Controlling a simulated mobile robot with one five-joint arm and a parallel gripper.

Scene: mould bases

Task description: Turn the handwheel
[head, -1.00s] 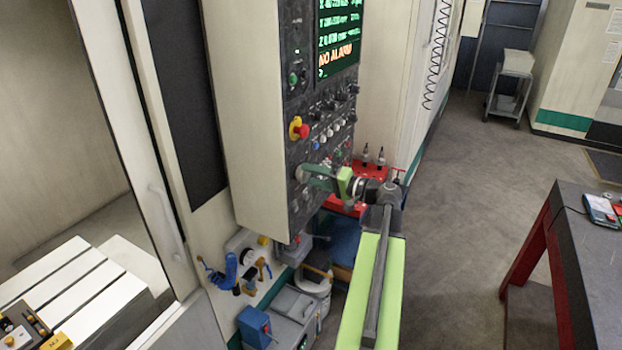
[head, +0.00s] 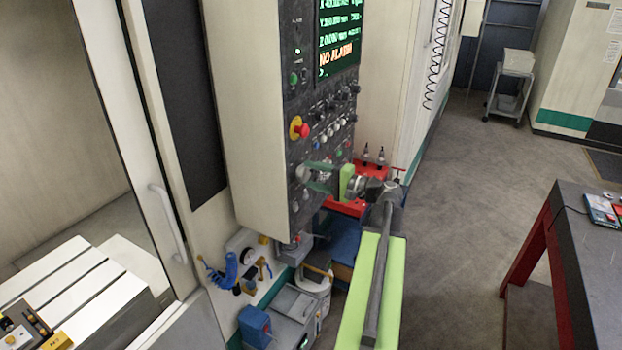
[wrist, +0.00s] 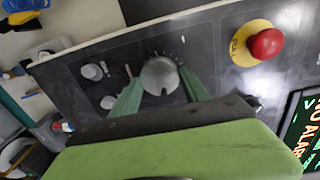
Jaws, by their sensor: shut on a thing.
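The handwheel is a round grey knob (wrist: 160,76) with tick marks around it on the dark control panel. In the head view it shows low on the panel (head: 302,173), partly covered by my fingers. My gripper (head: 310,174) reaches it from the right, its dark green fingers pointing at the panel. In the wrist view my gripper (wrist: 158,80) has one finger on each side of the knob, shut on it. Just where the fingers touch the rim is hard to see.
A red emergency stop button on a yellow ring (wrist: 265,44) sits beside the knob, and smaller knobs (wrist: 92,71) lie on its other side. The lit screen (head: 338,35) is above. A dark table (head: 590,250) stands at the right, with open floor between.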

